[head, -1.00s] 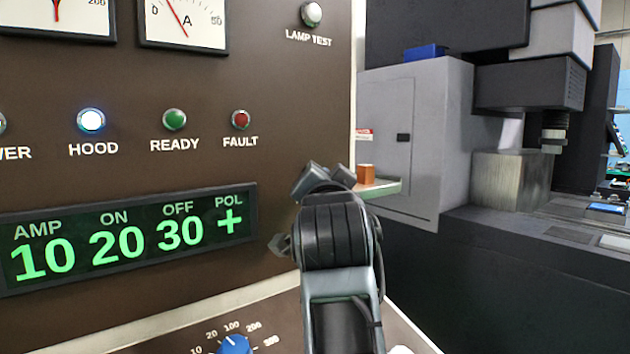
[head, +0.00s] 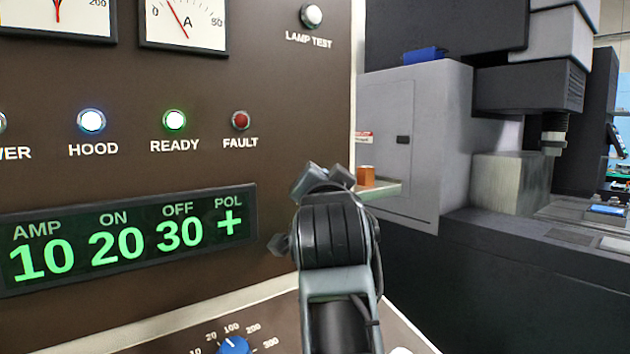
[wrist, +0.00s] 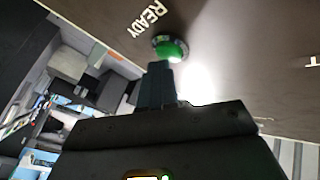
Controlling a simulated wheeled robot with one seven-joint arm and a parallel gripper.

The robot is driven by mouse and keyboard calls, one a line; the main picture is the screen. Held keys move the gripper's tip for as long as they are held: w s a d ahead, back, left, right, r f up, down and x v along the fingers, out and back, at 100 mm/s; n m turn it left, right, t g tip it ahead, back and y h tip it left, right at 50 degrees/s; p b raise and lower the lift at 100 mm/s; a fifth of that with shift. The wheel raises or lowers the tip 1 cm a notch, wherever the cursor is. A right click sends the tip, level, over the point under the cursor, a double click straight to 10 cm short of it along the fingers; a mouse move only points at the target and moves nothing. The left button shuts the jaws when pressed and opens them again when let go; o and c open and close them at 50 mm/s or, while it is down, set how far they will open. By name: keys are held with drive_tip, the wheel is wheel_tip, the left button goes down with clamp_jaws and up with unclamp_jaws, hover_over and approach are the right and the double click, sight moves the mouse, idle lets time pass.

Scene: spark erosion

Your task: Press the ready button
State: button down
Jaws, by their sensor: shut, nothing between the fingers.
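The green ready button (wrist: 170,48) shows in the wrist view, on the brown panel beside the word READY. My gripper (wrist: 160,68) is shut and empty, with its fingertips right at the button's edge; they look to be touching it, but the exact contact is hard to tell. In the head view my arm hides this button and my fingertips. The READY lamp (head: 174,120) on the panel glows bright green there.
The HOOD lamp (head: 91,121) is lit white and the FAULT lamp (head: 240,120) is dull red. A green-lit display (head: 130,236) and a blue knob (head: 234,345) are on the console. A grey machine (head: 440,140) stands to the right.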

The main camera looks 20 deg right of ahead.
drive_tip(key=shift+s+d, duration=0.1)
drive_tip(key=shift+s, duration=0.35)
drive_tip(key=s+d, duration=0.2)
drive_tip(key=s, duration=0.3)
drive_tip(key=shift+s, duration=0.35)
idle(0.8)
